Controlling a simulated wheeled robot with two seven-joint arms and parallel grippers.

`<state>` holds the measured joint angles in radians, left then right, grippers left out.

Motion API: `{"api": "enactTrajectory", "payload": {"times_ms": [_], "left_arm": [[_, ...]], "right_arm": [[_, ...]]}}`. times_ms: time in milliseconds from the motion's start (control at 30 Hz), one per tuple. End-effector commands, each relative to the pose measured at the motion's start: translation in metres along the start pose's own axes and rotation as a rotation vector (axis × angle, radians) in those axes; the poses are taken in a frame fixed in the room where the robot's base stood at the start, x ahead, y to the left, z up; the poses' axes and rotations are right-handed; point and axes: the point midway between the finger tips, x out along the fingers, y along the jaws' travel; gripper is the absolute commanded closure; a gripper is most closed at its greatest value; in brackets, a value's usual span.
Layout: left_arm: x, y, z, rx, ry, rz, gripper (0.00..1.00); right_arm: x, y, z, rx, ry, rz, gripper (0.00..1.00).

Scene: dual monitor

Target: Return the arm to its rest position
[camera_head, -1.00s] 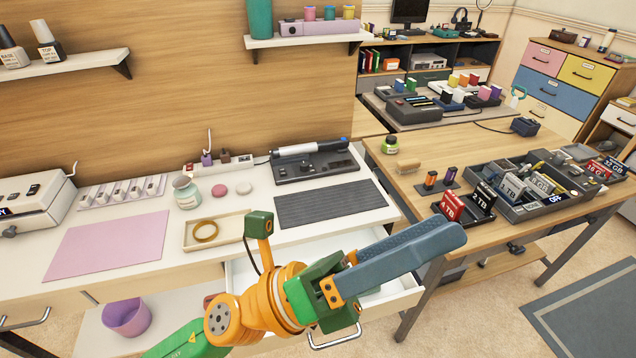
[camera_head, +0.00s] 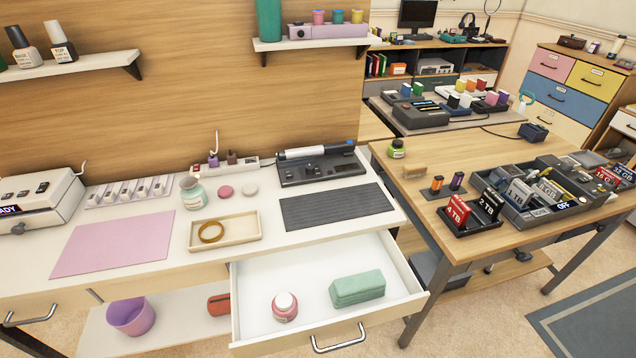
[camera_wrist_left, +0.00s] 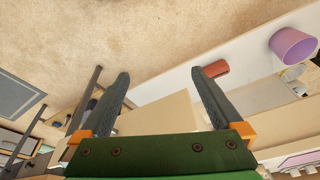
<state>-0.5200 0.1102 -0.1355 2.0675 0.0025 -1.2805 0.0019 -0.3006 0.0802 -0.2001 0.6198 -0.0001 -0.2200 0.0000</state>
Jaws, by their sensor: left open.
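My left gripper (camera_wrist_left: 158,105) shows in the left wrist view with its two dark fingers spread wide apart. Nothing is between the fingers; carpet and pale furniture show beyond them. Neither of my arms is visible in the head view now. My right gripper is not in view.
A wooden table (camera_head: 410,188) with card trays stands at the right. A purple bin (camera_head: 130,316) stands on a low shelf. Carpet is clear at the lower right.

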Motion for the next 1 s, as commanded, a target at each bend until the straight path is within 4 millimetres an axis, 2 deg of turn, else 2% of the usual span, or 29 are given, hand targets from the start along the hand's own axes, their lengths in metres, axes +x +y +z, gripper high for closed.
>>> {"api": "enactTrajectory", "payload": {"times_ms": [33, 167, 267, 300, 400, 500, 600, 1000], "left_arm": [[0.020, 0.001, 0.009, 0.003, -0.018, 0.002, 0.00], [0.074, 0.004, 0.042, 0.011, -0.056, 0.006, 0.00], [0.115, 0.006, 0.084, 0.020, -0.094, 0.010, 0.00], [0.128, 0.007, 0.104, 0.024, -0.110, 0.012, 0.00], [0.148, 0.007, 0.150, 0.032, -0.140, 0.015, 0.00], [0.154, 0.007, 0.180, 0.039, -0.158, 0.016, 0.00], [0.154, 0.007, 0.193, 0.042, -0.165, 0.016, 0.00], [0.154, 0.007, 0.194, 0.042, -0.165, 0.016, 0.00]], "right_arm": [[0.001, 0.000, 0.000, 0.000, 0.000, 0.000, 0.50], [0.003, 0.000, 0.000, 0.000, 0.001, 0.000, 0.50], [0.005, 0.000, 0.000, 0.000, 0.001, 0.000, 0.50], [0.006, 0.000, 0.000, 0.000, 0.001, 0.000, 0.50], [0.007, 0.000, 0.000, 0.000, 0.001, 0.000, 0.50], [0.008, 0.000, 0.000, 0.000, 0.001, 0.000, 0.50], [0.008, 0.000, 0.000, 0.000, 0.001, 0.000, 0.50], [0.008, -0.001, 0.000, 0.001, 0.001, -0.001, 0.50]]}}
